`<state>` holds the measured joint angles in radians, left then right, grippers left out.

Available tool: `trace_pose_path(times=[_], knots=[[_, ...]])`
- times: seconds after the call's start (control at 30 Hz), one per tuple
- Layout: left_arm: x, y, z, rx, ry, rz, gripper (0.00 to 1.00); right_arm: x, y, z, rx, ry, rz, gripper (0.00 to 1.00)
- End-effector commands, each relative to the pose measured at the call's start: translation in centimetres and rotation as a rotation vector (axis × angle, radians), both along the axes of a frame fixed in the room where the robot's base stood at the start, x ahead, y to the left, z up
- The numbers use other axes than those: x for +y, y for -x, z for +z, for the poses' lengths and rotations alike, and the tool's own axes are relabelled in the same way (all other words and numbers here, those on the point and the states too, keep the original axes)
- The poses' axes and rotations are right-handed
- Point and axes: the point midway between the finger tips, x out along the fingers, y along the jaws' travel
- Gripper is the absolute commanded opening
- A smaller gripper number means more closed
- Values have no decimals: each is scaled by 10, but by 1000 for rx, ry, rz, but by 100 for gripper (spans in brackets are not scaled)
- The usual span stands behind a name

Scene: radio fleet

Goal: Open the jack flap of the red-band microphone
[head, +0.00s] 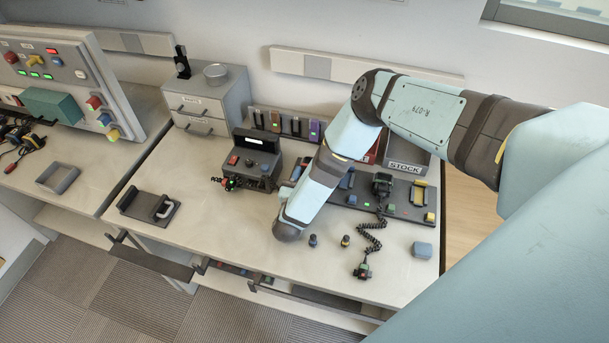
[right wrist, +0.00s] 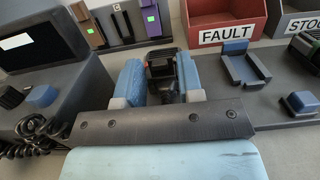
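In the right wrist view a dark upright microphone (right wrist: 161,66) with a small red-orange mark near its top stands between the blue fingers of my right gripper (right wrist: 160,75). The fingers are apart, one on each side of it; whether they touch it I cannot tell. I cannot make out a jack flap. In the head view my right forearm hides most of this spot. Another black microphone (head: 382,184) stands on the dark tray with a coiled cord running to a small plug unit (head: 362,271). My left gripper is not in view.
A dark radio unit (head: 250,160) stands to the left of my arm. The FAULT bin (right wrist: 222,22) and STOCK bin (head: 406,160) stand behind the tray.

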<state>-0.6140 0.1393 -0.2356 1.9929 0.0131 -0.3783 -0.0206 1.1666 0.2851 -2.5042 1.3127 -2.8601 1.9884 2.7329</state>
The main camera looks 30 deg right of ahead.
Motion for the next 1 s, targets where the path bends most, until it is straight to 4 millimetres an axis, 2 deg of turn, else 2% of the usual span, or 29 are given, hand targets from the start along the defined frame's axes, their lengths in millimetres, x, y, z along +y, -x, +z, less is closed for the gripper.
trace_pose_path(times=[0.37, 0.53, 0.8, 1.0], knots=[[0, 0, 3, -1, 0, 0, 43, 4, 3, 0, 1, -1, 2, 43], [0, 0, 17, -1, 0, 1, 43, 24, 18, 1, 3, -1, 6, 43], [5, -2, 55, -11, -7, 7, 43, 46, 39, -1, 2, 1, 1, 43], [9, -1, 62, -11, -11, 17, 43, 55, 48, -6, 1, 0, 0, 43]])
